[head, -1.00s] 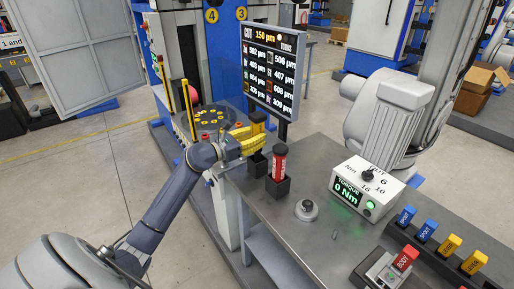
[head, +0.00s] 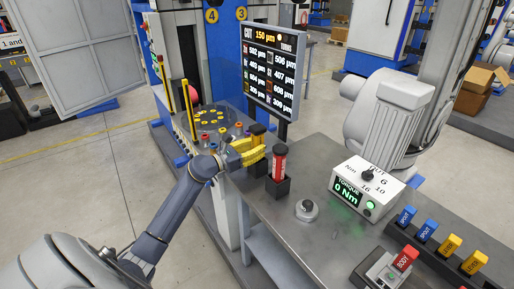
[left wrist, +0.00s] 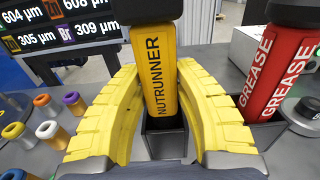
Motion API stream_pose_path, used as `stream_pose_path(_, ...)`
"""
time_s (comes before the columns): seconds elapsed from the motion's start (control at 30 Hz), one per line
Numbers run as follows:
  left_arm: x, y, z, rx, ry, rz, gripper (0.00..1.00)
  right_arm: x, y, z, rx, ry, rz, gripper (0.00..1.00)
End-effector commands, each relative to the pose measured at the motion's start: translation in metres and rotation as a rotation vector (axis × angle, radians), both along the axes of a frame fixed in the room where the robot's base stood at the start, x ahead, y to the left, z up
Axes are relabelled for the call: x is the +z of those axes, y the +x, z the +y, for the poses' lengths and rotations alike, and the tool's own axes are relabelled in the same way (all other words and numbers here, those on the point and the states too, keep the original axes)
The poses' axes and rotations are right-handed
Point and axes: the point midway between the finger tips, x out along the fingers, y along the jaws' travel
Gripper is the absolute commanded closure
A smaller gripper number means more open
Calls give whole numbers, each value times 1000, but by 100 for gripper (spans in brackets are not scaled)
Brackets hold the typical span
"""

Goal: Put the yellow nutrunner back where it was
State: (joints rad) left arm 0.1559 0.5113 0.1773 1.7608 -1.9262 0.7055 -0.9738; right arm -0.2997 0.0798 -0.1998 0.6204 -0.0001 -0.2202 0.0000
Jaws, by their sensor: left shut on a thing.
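The yellow nutrunner (left wrist: 163,70) has a black top and is upright between the yellow fingers of my left gripper (left wrist: 158,78). The gripper is shut on it. Its lower end is at the mouth of a dark square holder (left wrist: 165,146); I cannot tell how deep it sits. In the head view, the nutrunner's black top (head: 257,129) shows above my left gripper (head: 256,149), at the bench's far left corner. My right gripper is not in view.
A red grease tube (head: 279,163) stands in its own dark holder (head: 278,187) close to the right. A monitor (head: 271,70) rises behind. A round knob (head: 306,209) and a torque box (head: 366,187) are on the bench (head: 285,222). Several coloured pieces (left wrist: 43,104) lie to the left.

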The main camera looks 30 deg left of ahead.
Motion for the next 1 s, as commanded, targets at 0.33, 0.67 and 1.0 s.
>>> stream_pose_path(0.33,-1,0,0,0,0,1,50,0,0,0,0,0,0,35)
stream_pose_path(0.67,0,-9,4,1,1,2,50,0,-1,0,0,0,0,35)
stream_pose_path(1.0,1,-59,25,0,3,3,50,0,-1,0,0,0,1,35)
